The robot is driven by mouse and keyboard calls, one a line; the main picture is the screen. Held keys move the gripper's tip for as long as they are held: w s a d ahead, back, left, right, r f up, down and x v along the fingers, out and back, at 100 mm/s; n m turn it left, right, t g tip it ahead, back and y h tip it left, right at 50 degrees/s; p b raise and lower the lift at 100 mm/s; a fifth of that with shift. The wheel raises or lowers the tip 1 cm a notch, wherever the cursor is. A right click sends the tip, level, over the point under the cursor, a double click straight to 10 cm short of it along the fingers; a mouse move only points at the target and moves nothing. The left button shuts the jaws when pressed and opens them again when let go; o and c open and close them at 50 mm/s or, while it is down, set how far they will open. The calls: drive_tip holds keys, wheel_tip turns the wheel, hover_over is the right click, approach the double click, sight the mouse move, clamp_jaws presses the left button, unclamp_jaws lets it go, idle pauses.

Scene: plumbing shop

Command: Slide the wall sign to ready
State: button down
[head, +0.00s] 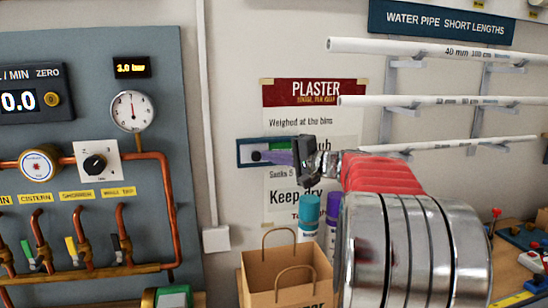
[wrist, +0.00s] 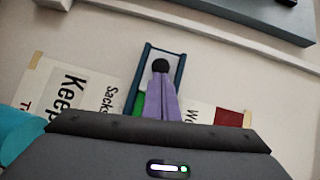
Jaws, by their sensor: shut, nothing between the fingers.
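The wall sign is a small dark-blue frame (head: 239,154) on the wall, over the left part of a poster. It also shows in the wrist view (wrist: 181,72). A black round knob (head: 256,156) sits toward its left end, and the knob shows in the wrist view (wrist: 160,65). A green patch (head: 279,143) shows to the right of the knob, partly behind my fingers. My gripper (head: 267,157) has purple fingers, also in the wrist view (wrist: 162,80). They are shut, empty, with their tips at the knob. I cannot tell whether they touch it. Any lettering is hidden or unreadable.
A plaster poster (head: 313,93) hangs behind the sign. A paper bag (head: 285,275) and spray cans (head: 309,217) stand below. A pipe panel (head: 90,130) is on the left, and white pipes on racks (head: 430,101) are on the right.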

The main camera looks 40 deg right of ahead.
drive_tip(key=shift+a, duration=0.1)
drive_tip(key=d+v, duration=0.3)
drive_tip(key=v, duration=0.9)
drive_tip(key=shift+r, duration=0.25)
